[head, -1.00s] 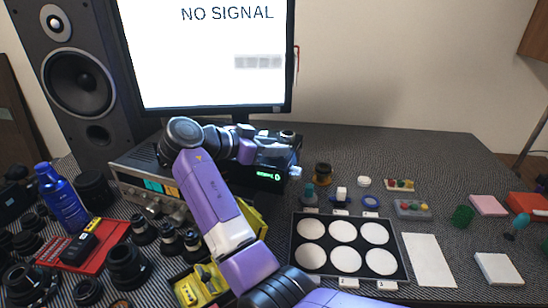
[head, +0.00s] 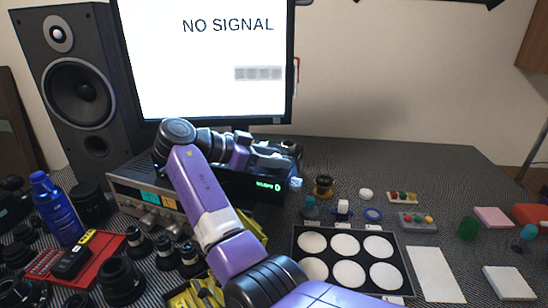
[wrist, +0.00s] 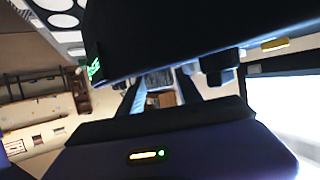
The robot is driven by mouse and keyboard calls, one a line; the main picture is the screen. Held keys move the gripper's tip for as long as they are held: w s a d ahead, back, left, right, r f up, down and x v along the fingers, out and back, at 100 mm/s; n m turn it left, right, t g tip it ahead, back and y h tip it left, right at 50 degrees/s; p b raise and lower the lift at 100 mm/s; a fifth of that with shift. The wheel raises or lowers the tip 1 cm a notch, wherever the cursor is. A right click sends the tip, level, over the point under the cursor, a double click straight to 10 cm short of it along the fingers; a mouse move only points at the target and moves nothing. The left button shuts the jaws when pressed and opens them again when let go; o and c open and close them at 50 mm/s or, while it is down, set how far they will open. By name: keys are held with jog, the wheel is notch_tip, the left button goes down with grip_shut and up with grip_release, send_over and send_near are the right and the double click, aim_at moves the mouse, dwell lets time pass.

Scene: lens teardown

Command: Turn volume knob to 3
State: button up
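A black box with a lit green display (head: 268,186) stands at the middle of the table. Its green digits also show in the wrist view (wrist: 94,68), where the black box fills the top. The display appears to end in a 0, but it is small. My gripper (head: 286,162) is at the box's right end, partly hidden by my arm. In the wrist view its two fingers (wrist: 160,94) stand apart with a gap between them. I cannot make out the volume knob or whether the fingers touch it.
A silver unit with knobs (head: 130,200) stands left of the black box. A monitor (head: 205,75) is behind, and a speaker (head: 80,130) is at back left. Lens parts crowd the left. A tray of white discs (head: 300,232) lies right of my arm. The back right table is clear.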

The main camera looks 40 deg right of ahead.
jog(key=shift+o, duration=0.9)
jog(key=shift+v, duration=3.9)
